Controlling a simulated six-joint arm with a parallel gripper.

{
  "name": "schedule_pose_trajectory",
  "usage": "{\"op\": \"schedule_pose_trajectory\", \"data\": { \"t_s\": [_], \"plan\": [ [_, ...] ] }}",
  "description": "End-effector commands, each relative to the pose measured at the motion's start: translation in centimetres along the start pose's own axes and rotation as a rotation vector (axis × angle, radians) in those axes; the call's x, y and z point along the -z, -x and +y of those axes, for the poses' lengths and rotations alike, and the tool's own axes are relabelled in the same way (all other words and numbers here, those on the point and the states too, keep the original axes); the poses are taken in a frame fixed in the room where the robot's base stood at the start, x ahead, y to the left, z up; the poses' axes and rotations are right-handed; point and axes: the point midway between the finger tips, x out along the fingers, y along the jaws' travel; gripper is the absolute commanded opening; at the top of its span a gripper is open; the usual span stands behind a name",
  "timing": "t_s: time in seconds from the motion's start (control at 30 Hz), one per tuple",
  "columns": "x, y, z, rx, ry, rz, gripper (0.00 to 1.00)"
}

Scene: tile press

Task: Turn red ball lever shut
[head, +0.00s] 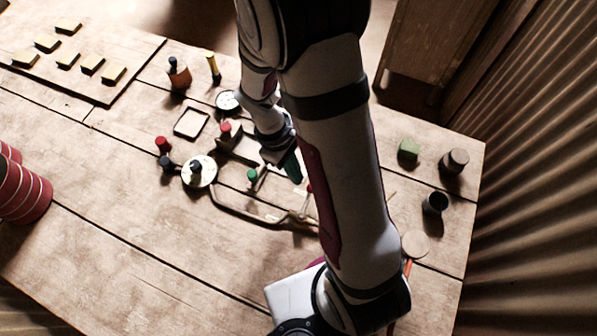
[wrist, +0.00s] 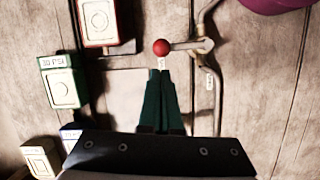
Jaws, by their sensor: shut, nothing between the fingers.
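The red ball lever shows in the wrist view as a red ball (wrist: 161,47) on a short metal arm (wrist: 185,45). The arm points left from its pivot on a pipe (wrist: 194,85), roughly crosswise to the pipe. My gripper (wrist: 161,74) has dark green fingers closed together with nothing between them. In the picture, the fingertips are just below the ball, by a small pale tag; I cannot tell whether they touch. In the head view my gripper (head: 296,174) points down over the pipework, and my arm covers most of the lever's area.
A purple object (wrist: 275,4) is at top right. In the head view, a green-topped handle (head: 252,175) and round plate (head: 200,172) stand left of my gripper.

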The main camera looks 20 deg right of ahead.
Motion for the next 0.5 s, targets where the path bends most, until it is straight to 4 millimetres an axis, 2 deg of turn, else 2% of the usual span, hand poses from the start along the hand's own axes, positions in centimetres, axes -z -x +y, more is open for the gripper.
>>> {"op": "schedule_pose_trajectory", "data": {
  "t_s": [0.5],
  "plan": [
    [-1.17, -0.54, 0.09, 0.008, -0.024, -0.001, 0.0]
  ]
}}
